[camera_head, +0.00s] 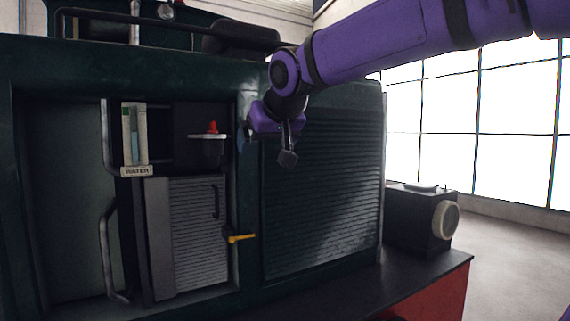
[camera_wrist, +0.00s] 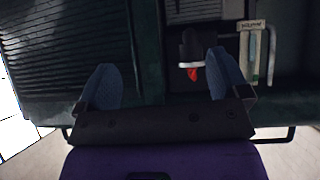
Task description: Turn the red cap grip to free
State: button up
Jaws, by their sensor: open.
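The red cap grip (camera_head: 213,127) sticks up from a round, pale-rimmed cap (camera_head: 207,150) in a dark recess of the green tram side. In the wrist view the picture is turned over, and the red grip (camera_wrist: 193,73) hangs below the pale rim (camera_wrist: 190,64). My gripper (camera_head: 288,157) is in front of the louvred panel, to the right of the cap in the head view. In the wrist view its two blue-grey fingers (camera_wrist: 163,82) are spread wide with nothing between them. The red grip appears near the right-hand finger there, apart from it.
A water gauge (camera_head: 134,135) with a WATER plate stands left of the cap. A yellow lever (camera_head: 241,238) sticks out below right. Vertical handrails (camera_head: 108,245) stand at the left. A louvred panel (camera_head: 322,195) lies right, and a dark box with a lamp (camera_head: 446,219) stands beyond it.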

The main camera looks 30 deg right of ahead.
jog(key=s+d+f+g, duration=0.1)
jog(key=s+f, duration=0.3)
jog(key=s, duration=0.1)
jog(key=shift+s, duration=0.4)
